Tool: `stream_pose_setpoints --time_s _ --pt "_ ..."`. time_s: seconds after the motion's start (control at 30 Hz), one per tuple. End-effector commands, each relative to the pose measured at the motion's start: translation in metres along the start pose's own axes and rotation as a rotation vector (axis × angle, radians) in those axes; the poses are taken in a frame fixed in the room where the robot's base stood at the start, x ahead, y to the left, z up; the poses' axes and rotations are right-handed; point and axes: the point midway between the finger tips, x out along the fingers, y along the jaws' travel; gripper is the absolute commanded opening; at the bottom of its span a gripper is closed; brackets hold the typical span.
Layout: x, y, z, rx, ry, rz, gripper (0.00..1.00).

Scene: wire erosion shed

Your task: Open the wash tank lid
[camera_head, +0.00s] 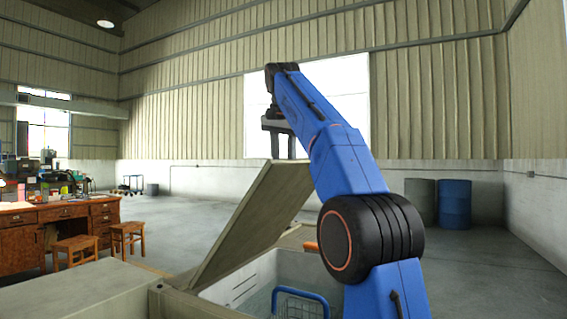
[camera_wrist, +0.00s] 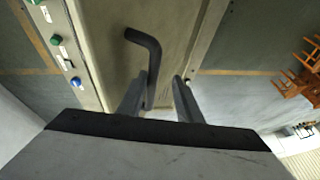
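The wash tank lid (camera_head: 252,222) is a beige-grey panel, raised and tilted steeply, its lower edge at the left of the tank. The tank (camera_head: 255,275) stands open beneath it, a blue-handled basket (camera_head: 300,294) inside. In the wrist view the lid (camera_wrist: 105,50) carries a dark bent handle (camera_wrist: 153,58). My gripper (camera_wrist: 158,90) is open, with a finger on each side of the handle's near end; the left finger looks close to it, and I cannot tell if they touch. In the head view my gripper (camera_head: 279,150) hangs just above the lid's upper edge.
A panel with coloured buttons (camera_wrist: 58,42) runs beside the lid in the wrist view. A wooden desk (camera_head: 65,220) and stools (camera_head: 127,236) stand at the left. Drums (camera_head: 454,204) stand by the back wall. The floor between is clear.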

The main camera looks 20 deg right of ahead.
Motion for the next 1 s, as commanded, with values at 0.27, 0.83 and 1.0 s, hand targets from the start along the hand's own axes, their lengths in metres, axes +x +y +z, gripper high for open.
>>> stream_pose_setpoints --time_s 0.27,0.83,1.0 --pt "-0.004 0.0 -0.001 0.001 0.001 -0.001 0.31" --pt "-0.032 0.001 0.003 -0.001 0.0 0.0 0.31" --pt "-0.035 0.004 0.009 -0.001 0.0 -0.001 0.31"
